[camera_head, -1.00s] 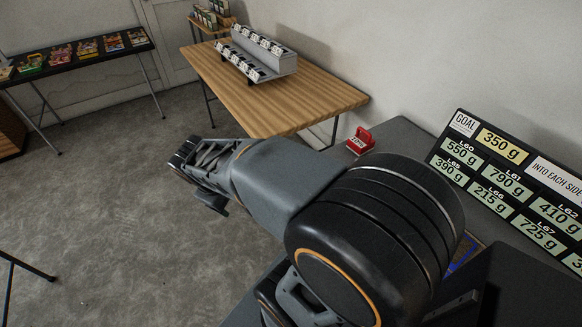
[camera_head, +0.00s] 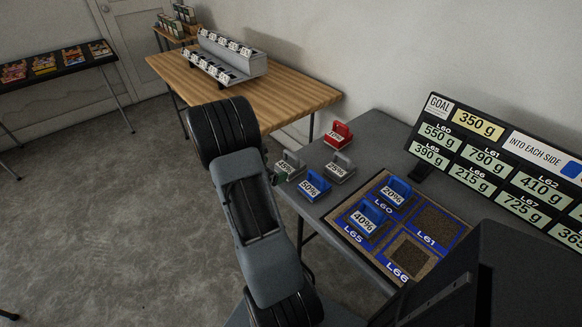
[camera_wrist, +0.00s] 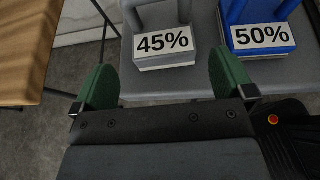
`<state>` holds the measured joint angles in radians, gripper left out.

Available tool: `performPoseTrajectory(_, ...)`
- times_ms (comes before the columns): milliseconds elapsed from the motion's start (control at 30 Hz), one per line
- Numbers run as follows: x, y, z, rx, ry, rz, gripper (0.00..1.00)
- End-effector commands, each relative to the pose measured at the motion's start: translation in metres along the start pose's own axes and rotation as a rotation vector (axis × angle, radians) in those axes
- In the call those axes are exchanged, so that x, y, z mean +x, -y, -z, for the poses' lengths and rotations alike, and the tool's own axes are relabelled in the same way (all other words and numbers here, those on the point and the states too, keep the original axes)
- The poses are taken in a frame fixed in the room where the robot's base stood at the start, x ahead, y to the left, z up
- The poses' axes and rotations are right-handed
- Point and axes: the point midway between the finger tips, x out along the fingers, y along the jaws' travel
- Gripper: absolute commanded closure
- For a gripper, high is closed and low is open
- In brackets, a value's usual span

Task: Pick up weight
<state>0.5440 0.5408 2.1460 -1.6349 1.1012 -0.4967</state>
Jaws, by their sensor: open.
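Several handled block weights stand on the grey table. A grey 45% weight (camera_head: 289,166) is at the left edge, partly hidden by my arm, and a blue 50% weight (camera_head: 314,184) is beside it. A grey weight (camera_head: 340,167), seemingly 25%, and a red weight (camera_head: 338,135) stand behind. Blue 20% (camera_head: 397,191) and 40% (camera_head: 367,216) weights sit on the marked board. In the wrist view, my gripper (camera_wrist: 165,85) is open and empty, its green fingers apart. The 45% weight (camera_wrist: 163,45) lies ahead between them; the 50% weight (camera_wrist: 260,36) is to the right.
The brown board (camera_head: 434,220) has blue-outlined squares. A sign (camera_head: 500,150) giving a 350 g goal stands at the table's back. A wooden table (camera_head: 285,97) with a grey rack (camera_head: 228,58) is behind left. The floor (camera_head: 110,210) at left is clear.

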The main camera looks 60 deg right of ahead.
Motion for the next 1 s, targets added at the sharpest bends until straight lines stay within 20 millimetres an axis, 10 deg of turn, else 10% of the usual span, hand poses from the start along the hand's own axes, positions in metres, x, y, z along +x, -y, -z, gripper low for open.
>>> performPoseTrajectory(1000,0.084,0.003,0.001,0.002,-0.001,0.000,0.00)
